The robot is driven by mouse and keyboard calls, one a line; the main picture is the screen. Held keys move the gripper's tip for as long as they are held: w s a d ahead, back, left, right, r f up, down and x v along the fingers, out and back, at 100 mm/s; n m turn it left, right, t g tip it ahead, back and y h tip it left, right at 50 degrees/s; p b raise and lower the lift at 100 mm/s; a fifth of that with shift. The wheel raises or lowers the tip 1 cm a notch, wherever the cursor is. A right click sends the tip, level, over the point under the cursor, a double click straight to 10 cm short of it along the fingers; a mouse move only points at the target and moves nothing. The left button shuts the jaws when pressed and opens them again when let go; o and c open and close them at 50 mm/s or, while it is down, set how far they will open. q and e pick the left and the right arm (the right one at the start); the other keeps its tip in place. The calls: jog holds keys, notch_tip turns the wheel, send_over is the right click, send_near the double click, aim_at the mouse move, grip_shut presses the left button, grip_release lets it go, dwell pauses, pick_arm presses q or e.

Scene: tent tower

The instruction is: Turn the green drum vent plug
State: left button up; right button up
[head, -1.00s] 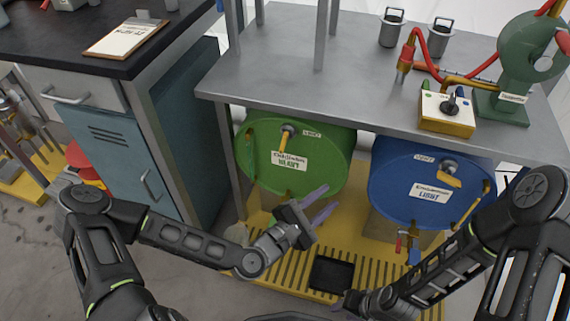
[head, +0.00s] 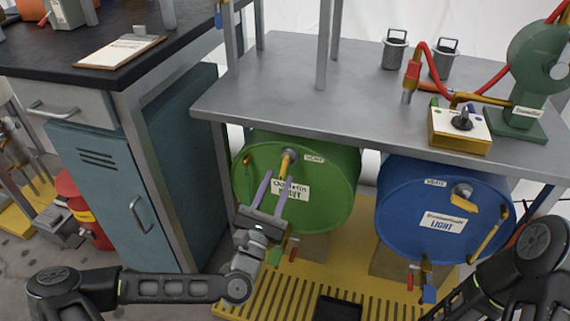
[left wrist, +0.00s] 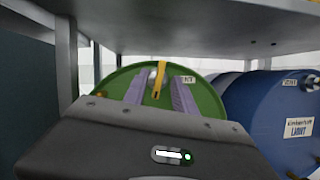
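The green drum (head: 325,200) lies on its side under the grey bench, its round end facing me. Its vent plug (head: 288,160) has a yellow handle and sits near the top of that end, beside a "VENT" label. The plug also shows in the left wrist view (left wrist: 158,78), with the handle upright between my fingers. My left gripper (head: 273,185) is open in front of the drum, its two purple fingers pointing at the plug from just below. I cannot tell whether they touch it. My right arm is at the lower right; its gripper is out of view.
A blue drum (head: 415,235) with its own yellow-handled plug lies to the right. The grey bench top (head: 290,90) overhangs both drums. A yellow slatted platform (head: 275,300) is below. A teal cabinet (head: 105,190) stands left.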

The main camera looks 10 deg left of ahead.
aim_at(283, 169)
pick_arm(q)
jog(key=x, duration=0.5)
jog(key=shift+w+r, duration=0.1)
jog(key=shift+w, duration=0.2)
jog(key=shift+c, duration=0.5)
jog(key=c, duration=0.6)
grip_shut()
